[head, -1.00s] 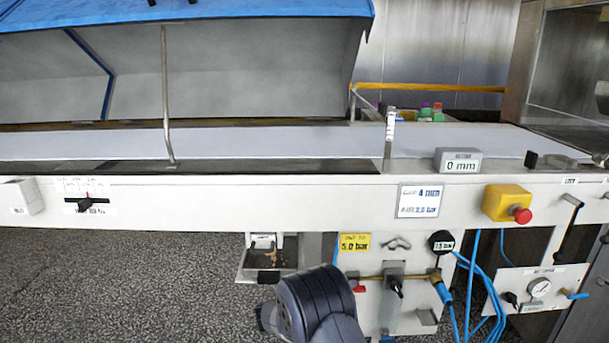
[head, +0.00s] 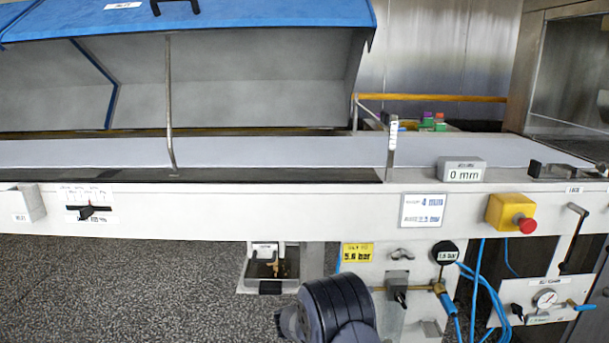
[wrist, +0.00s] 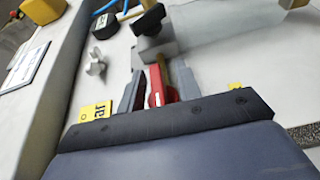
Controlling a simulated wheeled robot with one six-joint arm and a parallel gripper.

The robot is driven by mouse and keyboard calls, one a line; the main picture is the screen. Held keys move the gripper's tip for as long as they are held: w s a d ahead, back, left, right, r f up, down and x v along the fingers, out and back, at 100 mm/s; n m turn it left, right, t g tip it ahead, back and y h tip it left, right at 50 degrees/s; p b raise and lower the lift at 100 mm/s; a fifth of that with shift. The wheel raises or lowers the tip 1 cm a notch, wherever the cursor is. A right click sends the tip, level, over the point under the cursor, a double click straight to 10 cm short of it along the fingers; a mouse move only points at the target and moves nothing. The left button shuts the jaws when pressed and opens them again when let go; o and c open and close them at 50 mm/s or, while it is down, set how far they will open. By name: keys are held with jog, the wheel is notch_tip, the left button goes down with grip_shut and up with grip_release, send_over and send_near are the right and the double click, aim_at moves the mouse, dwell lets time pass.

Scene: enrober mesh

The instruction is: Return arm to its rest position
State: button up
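My arm (head: 338,310) rises at the bottom middle of the head view, in front of the valve panel below the conveyor. Its gripper end is hidden there. In the wrist view my gripper (wrist: 158,90) has its two grey fingers apart, one on each side of a red handle (wrist: 157,86). I cannot tell whether either finger touches the handle. A yellow label ending in "ar" (wrist: 95,112) lies left of the fingers. The red handle is hidden behind my arm in the head view.
The white machine rail (head: 250,212) runs across above my arm. A yellow box with a red button (head: 508,212), blue hoses (head: 478,290) and a gauge panel (head: 540,302) are at the right. A small tray (head: 268,275) hangs left of my arm. Open floor (head: 120,290) is at the left.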

jog(key=p+v, duration=0.2)
jog(key=v, duration=0.8)
jog(key=b+x, duration=0.2)
jog(key=x, duration=0.8)
jog(key=shift+d, duration=0.15)
jog(key=n+t+h+p, duration=0.1)
jog(key=h, duration=0.1)
jog(key=r+n+t+h+p, duration=0.1)
jog(key=n+h, duration=0.1)
jog(key=shift+t+h, duration=0.3)
jog(key=shift+t, duration=0.1)
jog(key=shift+f, duration=0.1)
